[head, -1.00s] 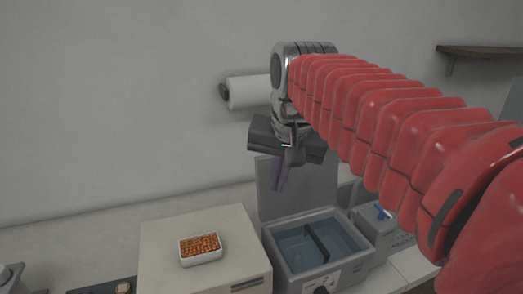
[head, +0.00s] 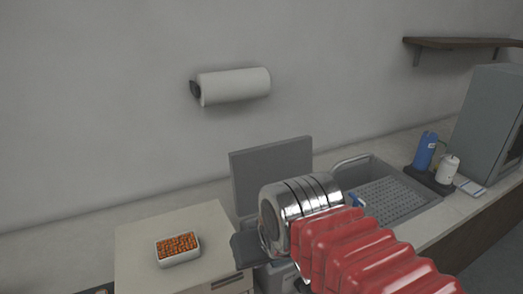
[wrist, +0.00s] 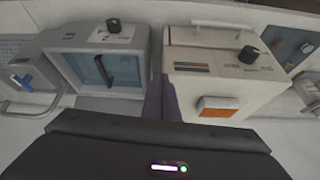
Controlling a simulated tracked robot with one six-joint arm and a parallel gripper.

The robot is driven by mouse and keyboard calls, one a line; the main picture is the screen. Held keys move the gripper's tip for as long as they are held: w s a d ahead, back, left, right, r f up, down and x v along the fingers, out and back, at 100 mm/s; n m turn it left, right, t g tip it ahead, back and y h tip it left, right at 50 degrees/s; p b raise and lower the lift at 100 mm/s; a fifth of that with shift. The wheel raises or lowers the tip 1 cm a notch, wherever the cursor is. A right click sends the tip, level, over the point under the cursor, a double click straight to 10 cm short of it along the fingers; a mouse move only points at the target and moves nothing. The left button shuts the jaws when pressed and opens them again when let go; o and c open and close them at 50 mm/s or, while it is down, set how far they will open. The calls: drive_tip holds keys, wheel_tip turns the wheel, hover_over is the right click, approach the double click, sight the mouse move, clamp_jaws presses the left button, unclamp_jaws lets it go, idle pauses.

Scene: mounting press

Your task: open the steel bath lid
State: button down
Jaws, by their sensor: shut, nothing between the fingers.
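The steel bath lid (head: 270,177) stands upright at the back of the bath, a flat grey panel in the head view. The open bath (wrist: 99,66) shows blue water with a dark bar across it in the wrist view. In the head view my arm hides most of the bath. My gripper's purple fingers (wrist: 161,98) are shut and empty in the wrist view. They appear between the bath and the cream box beside it. In the head view the fingertips are hidden. I cannot tell whether they touch anything.
A cream box (head: 132,249) stands left of the bath, with a white tray of orange beads (head: 178,249) on top. A sink (head: 392,198) lies to the right, then bottles (head: 425,150) and a grey cabinet (head: 488,125). A paper roll (head: 234,85) hangs on the wall.

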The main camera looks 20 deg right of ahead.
drive_tip(key=w+d+r+n+g+h, duration=0.1)
drive_tip(key=w+r+n+h, duration=0.5)
drive_tip(key=w, duration=0.9)
drive_tip(key=w+d+r+n+g+h, duration=0.15)
drive_tip(key=w+r+h, duration=0.45)
drive_tip(key=w, duration=1)
drive_tip(key=w+d+f+m+g+h, duration=0.2)
drive_tip(key=w+f+g+h, duration=0.1)
drive_tip(key=w+f, duration=0.2)
drive_tip(key=w+d+f+m+g+h, duration=0.1)
drive_tip(key=w+f+m+g+h, duration=0.2)
drive_tip(key=f, duration=0.4)
drive_tip(key=shift+w+d+h, duration=0.3)
drive_tip(key=shift+w+d, duration=0.05)
drive_tip(key=shift+w, duration=0.55)
drive_tip(key=shift+f+g, duration=0.1)
drive_tip(key=shift+g, duration=0.15)
drive_tip(key=shift+d, duration=0.15)
